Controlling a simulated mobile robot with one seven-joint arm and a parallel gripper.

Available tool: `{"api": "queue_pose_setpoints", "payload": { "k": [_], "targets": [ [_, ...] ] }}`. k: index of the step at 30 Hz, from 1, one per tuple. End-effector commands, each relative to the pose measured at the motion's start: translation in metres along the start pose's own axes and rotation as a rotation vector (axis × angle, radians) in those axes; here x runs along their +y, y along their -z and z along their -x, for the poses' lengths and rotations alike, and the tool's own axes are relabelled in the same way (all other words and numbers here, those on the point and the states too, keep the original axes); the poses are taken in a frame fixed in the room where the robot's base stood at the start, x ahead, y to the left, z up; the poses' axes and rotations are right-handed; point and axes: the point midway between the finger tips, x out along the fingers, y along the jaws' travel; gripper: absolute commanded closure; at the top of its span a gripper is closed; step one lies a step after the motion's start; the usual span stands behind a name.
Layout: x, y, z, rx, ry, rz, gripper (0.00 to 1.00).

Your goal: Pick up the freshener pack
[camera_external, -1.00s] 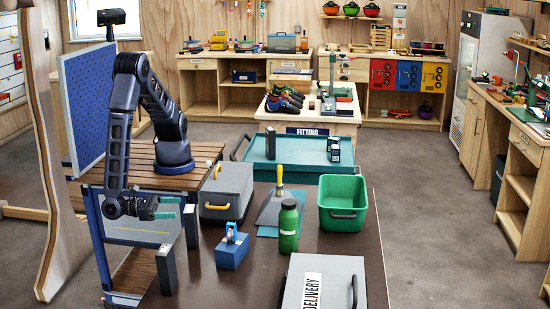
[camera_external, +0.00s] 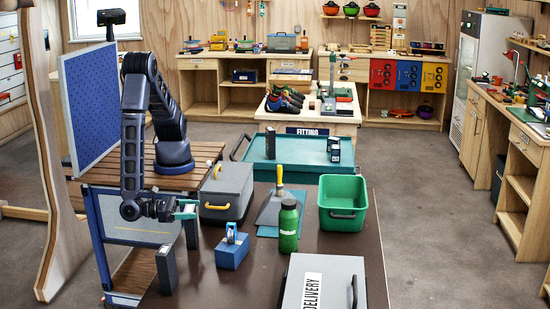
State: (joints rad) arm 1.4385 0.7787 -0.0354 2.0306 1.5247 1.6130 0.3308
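I cannot tell for certain which item is the freshener pack. A small dark upright box (camera_external: 270,143) stands on the teal tray (camera_external: 300,170), and a dark and white box (camera_external: 334,150) stands at the tray's right. Either could be the pack; their labels are too small to read. My gripper (camera_external: 188,209) is left of the grey case, above the rack at the dark table's left edge.
On the dark table (camera_external: 350,235) are a grey case (camera_external: 226,190) with yellow handles, a blue block (camera_external: 232,252), a green bottle (camera_external: 288,228), a green bin (camera_external: 343,216), a brush-like tool (camera_external: 277,208) and a delivery box (camera_external: 315,285).

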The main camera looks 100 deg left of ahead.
Motion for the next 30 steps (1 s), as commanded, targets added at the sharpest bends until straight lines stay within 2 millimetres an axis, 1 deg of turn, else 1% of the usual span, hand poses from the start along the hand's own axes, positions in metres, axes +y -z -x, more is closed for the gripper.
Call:
{"api": "queue_pose_setpoints", "payload": {
  "k": [1,3,5,6,7,14,17,20,23,26,30],
  "targets": [
    [0.000,0.000,0.000,0.000,0.000,0.000,0.36],
    [0.000,0.000,0.000,0.000,0.000,0.000,0.50],
    [0.000,0.000,0.000,0.000,0.000,0.000,0.62],
    [0.000,0.000,0.000,0.000,0.000,0.000,0.70],
    [0.000,0.000,0.000,0.000,0.000,0.000,0.74],
    [0.000,-0.001,0.000,0.000,0.000,0.000,0.74],
    [0.000,-0.006,0.000,0.000,0.000,0.002,0.74],
    [0.000,-0.016,0.000,0.000,0.000,0.002,0.74],
    [0.000,-0.032,0.000,0.000,0.000,0.005,0.74],
    [0.000,-0.054,0.000,0.000,0.000,0.006,0.74],
    [0.000,-0.089,0.000,0.001,0.000,0.006,0.74]
  ]
}}
